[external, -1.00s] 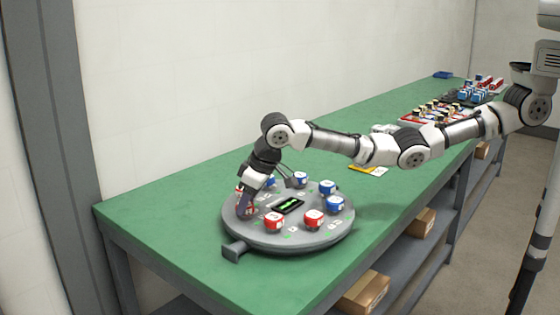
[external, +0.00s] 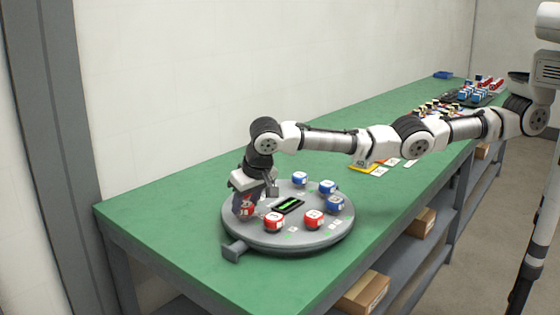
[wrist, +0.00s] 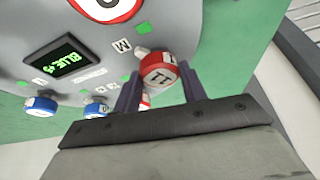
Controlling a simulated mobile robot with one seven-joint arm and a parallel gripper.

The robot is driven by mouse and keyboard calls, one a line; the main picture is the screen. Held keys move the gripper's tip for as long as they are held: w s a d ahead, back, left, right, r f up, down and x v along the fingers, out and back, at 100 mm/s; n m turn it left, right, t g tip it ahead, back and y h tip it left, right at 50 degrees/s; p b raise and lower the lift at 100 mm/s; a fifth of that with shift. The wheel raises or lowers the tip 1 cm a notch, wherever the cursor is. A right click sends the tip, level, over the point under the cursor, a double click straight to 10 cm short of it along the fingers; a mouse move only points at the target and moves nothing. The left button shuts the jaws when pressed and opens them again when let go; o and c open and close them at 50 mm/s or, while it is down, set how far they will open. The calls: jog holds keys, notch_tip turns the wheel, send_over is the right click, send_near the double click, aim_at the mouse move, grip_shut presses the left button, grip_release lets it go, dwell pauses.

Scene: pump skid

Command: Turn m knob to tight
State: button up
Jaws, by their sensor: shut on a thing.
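The round grey panel (external: 290,238) lies on the green bench with red and blue knobs around its rim. A red knob (wrist: 158,72) beside the "M" card (wrist: 121,46) sits between my fingers in the wrist view; I take it as the m knob. It also shows in the external view (external: 245,207), partly covered by the fingers. My gripper (wrist: 160,88) is shut on this knob, one finger on each side. The knob's exact turn angle is hard to read.
Red knobs (external: 274,222) and (external: 314,219) and blue knobs (external: 300,180) stand close around the panel. A small display (wrist: 57,61) with green text "BLUE" is at its middle. Trays of parts (external: 435,110) lie farther along the bench.

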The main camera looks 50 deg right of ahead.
jog(key=shift+r, duration=0.15)
jog(key=o, duration=1)
jog(key=b+v, duration=0.3)
jog(key=v, duration=1)
jog(key=shift+s+r+b, duration=0.15)
jog(key=shift+r+b, duration=0.15)
jog(key=shift+r, duration=0.05)
